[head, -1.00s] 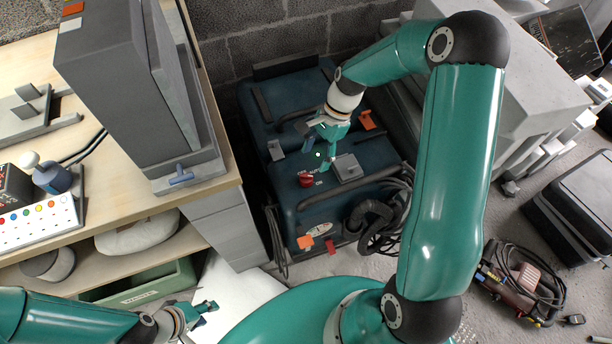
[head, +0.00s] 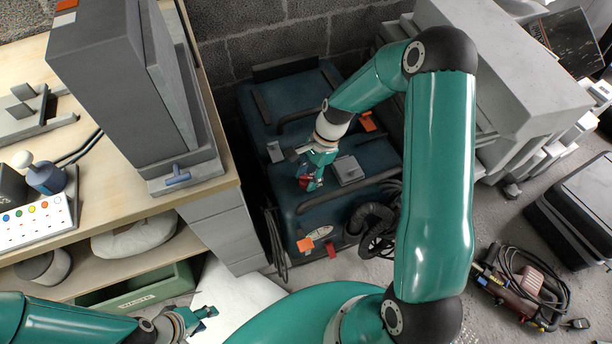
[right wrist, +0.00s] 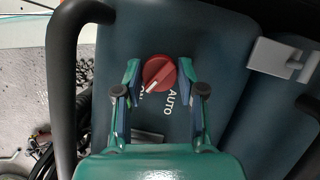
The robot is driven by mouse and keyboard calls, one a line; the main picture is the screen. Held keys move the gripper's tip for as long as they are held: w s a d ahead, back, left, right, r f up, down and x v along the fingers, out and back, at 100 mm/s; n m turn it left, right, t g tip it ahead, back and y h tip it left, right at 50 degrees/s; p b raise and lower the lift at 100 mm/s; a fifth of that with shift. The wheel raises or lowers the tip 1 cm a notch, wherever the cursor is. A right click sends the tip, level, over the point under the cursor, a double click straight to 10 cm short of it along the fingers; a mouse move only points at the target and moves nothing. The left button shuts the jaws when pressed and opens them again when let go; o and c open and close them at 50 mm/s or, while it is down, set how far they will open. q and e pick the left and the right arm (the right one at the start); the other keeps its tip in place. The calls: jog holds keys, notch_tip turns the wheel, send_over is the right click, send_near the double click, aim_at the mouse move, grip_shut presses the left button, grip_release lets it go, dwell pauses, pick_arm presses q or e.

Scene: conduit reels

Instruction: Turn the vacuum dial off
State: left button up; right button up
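The red vacuum dial (right wrist: 160,73) sits on top of the dark blue vacuum (head: 285,213). In the right wrist view, the white mark on its knob points down and left towards the ON label; AUTO is printed to the right of that. My right gripper (right wrist: 159,75) is open with one fingertip on each side of the dial, with a small gap seeming to show on both sides. In the head view, the right gripper (head: 311,178) is low over the vacuum and partly hides the dial. My left gripper (head: 207,312) is at the lower left, away from the vacuum; its fingers are too small to read.
A grey latch (head: 347,168) and a black handle bar stand close to the dial on the vacuum. A black hose (head: 372,216) coils at its front right. A wooden workbench (head: 125,205) with a grey machine is on the left. Grey stacked blocks (head: 520,90) stand right.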

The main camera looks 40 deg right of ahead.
jog(key=c, duration=0.5)
jog(key=shift+c, duration=0.2)
